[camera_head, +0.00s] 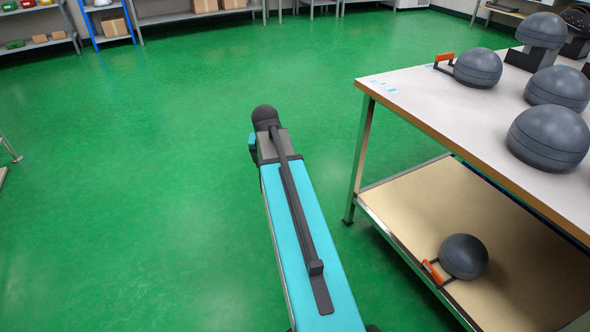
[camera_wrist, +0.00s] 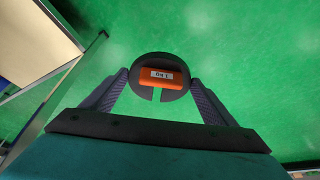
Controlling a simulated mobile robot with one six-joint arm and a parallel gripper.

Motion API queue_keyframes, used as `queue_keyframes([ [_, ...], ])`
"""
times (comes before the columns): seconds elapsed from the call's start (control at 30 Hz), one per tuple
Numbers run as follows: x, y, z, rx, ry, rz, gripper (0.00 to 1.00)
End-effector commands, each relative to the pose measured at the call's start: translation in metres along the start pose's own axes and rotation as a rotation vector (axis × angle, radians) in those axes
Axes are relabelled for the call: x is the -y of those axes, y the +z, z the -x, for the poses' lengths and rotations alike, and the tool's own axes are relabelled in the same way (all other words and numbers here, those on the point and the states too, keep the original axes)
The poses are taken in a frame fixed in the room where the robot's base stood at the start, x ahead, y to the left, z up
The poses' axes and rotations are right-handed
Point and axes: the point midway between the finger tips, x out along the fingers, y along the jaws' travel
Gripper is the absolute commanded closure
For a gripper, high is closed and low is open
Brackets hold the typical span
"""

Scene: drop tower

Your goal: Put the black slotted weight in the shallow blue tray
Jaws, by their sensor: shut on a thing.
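The black slotted weight (camera_wrist: 143,63) is a round dark disc with a slot and an orange label (camera_wrist: 160,77) with upside-down white lettering. My gripper (camera_wrist: 159,80) is shut on it, with one finger at each side, and holds it above the green floor in the wrist view. In the head view my arm reaches forward over the floor, and neither gripper nor weight can be made out. The shallow blue tray cannot be made out in either view.
A white-topped bench (camera_head: 420,92) at the right carries several grey domes (camera_head: 549,137). Its lower shelf (camera_head: 420,205) holds a smaller dark ball (camera_head: 463,257) beside an orange part. Shelves with boxes line the back. The green floor (camera_head: 130,170) at left is clear.

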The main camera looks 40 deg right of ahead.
Motion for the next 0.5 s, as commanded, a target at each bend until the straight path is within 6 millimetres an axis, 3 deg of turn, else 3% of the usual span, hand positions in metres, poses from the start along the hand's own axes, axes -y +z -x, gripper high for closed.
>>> queue_keyframes([
  [0.1, 0.030, 0.004, 0.022, -0.005, -0.027, 0.061, 0.77],
  [0.5, 0.117, 0.032, 0.091, -0.006, -0.111, 0.265, 0.77],
])
